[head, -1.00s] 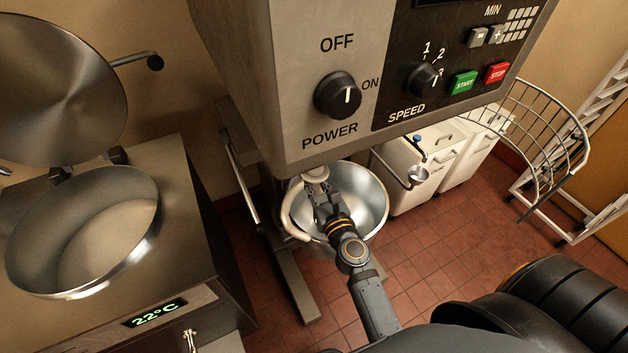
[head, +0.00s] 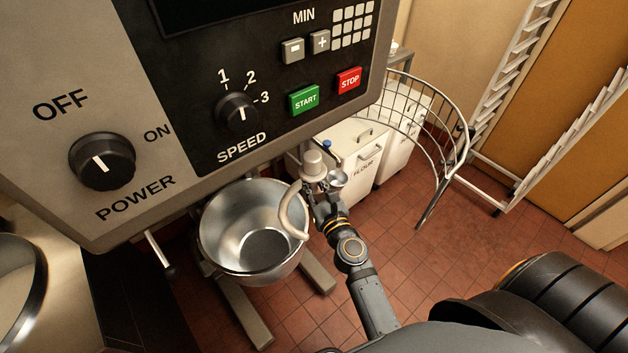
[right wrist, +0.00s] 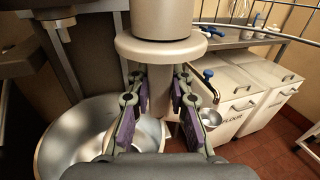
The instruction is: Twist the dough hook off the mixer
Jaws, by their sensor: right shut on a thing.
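The dough hook (head: 291,212) is pale, with a thick collared shank and a curved lower arm. My right gripper (head: 318,193) is shut on its shank, below the collar. In the right wrist view the fingers (right wrist: 158,105) lie on both sides of the shank, under the wide collar (right wrist: 160,47). The hook hangs upright, to the right of the bowl's middle, and its top shows clear of the mixer head (head: 225,160). The steel mixer bowl (head: 212,225) stands below and to the left; it also shows in the right wrist view (right wrist: 60,150). My left gripper is out of view.
The wire guard (head: 437,100) stands swung out to the right. White flour bins (head: 365,165) stand behind the hook, with a small metal scoop or cup (head: 338,178) in front. A rack (head: 490,130) is at the back right. Red tiled floor (head: 420,255) is open at right.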

